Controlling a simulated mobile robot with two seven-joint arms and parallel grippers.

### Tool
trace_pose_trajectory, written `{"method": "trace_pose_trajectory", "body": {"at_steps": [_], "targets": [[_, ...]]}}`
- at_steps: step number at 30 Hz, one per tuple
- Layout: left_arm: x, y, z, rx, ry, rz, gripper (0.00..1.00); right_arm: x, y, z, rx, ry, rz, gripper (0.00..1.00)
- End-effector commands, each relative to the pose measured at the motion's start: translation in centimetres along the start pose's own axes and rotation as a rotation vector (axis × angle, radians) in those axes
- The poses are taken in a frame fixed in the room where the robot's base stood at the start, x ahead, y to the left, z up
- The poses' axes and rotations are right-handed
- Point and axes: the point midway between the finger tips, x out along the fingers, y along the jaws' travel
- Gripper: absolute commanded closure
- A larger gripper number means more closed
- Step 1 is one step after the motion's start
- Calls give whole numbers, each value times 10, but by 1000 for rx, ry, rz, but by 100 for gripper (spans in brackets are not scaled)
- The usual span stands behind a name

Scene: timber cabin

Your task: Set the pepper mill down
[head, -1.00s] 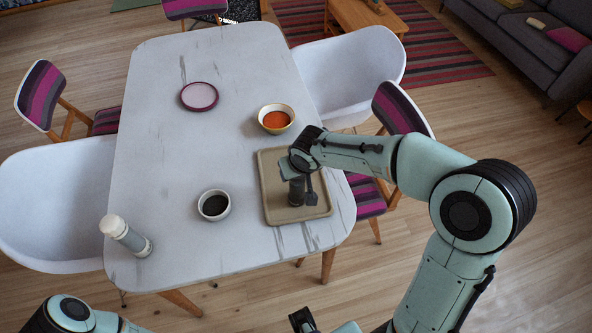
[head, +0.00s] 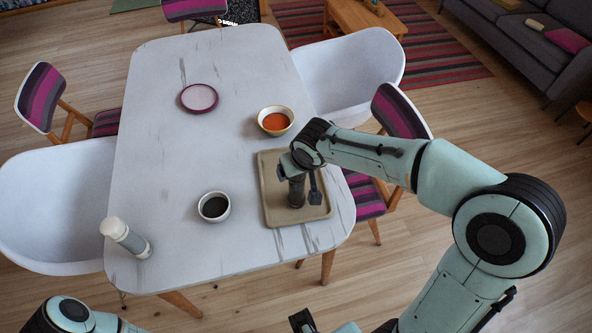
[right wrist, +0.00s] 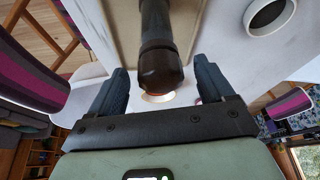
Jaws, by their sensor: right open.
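The dark pepper mill (head: 297,191) stands upright on the tan tray (head: 270,213) at the table's near right. My right gripper (head: 300,178) is open at the mill, its jaws to either side of it. In the right wrist view the mill (right wrist: 160,62) shows ahead of the open right gripper (right wrist: 163,85), with gaps to both fingers. Part of the mill's body is hidden by the gripper in the head view.
A bowl of dark contents (head: 214,207) is left of the tray, and a bowl of orange-red contents (head: 275,121) is behind it. A pale-topped shaker (head: 126,238) is at the near left edge. A purple-rimmed plate (head: 199,98) lies farther back. The table's middle (head: 190,150) is clear.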

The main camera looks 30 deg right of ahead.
Motion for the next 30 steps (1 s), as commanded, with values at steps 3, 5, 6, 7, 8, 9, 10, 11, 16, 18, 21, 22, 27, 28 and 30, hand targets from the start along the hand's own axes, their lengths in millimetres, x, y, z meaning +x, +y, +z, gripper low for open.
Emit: {"method": "trace_pose_trajectory", "body": {"at_steps": [3,5,6,7,8,9,10,11,16,18,21,22,27,28,30], "targets": [[-3,1,0,0,1,0,15,-29,0,-1,1,5,-1,19],[-4,2,0,1,1,1,15,-41,0,-1,0,5,0,19],[-5,2,-1,1,2,1,15,-48,0,-1,0,6,-1,19],[-5,2,-1,1,2,1,15,-53,0,-1,0,5,-1,19],[-6,2,-1,1,2,1,15,-57,0,-1,0,4,-1,19],[-6,2,-1,1,2,1,15,-62,0,-1,-1,4,-1,19],[-6,2,-1,1,2,1,15,-65,0,-1,-1,3,-1,19],[-6,3,-1,1,2,1,15,-68,0,-1,-1,3,-1,19],[-7,3,-1,1,2,1,15,-75,0,0,-1,-1,-1,19],[-7,3,-1,1,2,1,15,-75,0,0,-1,-1,-1,19],[-7,3,-1,1,2,1,15,-75,0,0,-1,-1,-1,19],[-7,3,-1,1,2,1,15,-75,0,0,-1,-1,0,19],[-7,3,-1,1,2,1,15,-75,0,0,-1,0,0,19],[-7,3,-1,1,2,1,15,-75,0,0,-1,0,0,19],[-7,3,-1,1,2,1,15,-75,0,0,-1,0,0,19]]}}
